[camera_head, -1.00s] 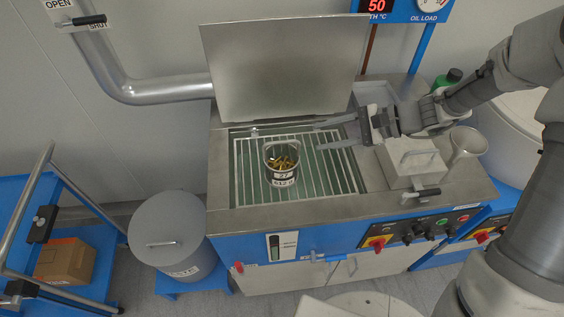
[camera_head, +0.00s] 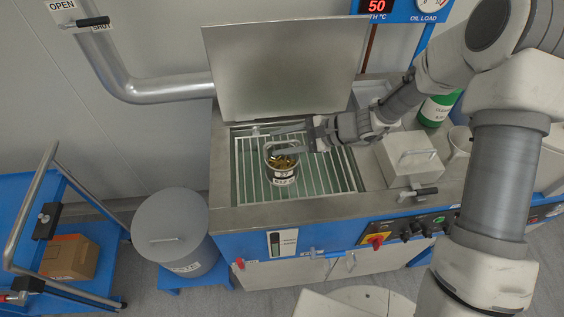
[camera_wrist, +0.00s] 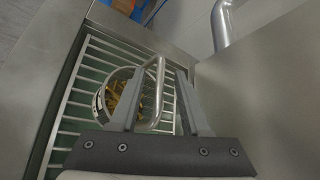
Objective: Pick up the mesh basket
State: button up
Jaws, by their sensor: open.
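The mesh basket (camera_head: 283,176) is a small round grey container with a white label reading 27, an arched handle and brass-coloured pieces inside. It stands upright on the slatted rack (camera_head: 340,178) in the open tank. My gripper (camera_head: 288,140) is open, its fingers reaching in from the right at the basket's top. In the wrist view my gripper (camera_wrist: 160,105) has the basket's handle (camera_wrist: 158,85) between its two fingers, with a gap visible. The basket (camera_wrist: 103,100) shows left of and behind the left finger, partly hidden by it.
The raised metal lid (camera_head: 285,70) stands behind the tank. A box-shaped cover with a handle (camera_head: 410,160) sits right of the tank, and a green bottle (camera_head: 438,108) is behind it. A grey lidded bin (camera_head: 168,230) and a blue cart (camera_head: 75,235) are at left.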

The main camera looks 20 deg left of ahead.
grip_shut()
jog(key=shift+r, duration=0.1)
dwell(1.2)
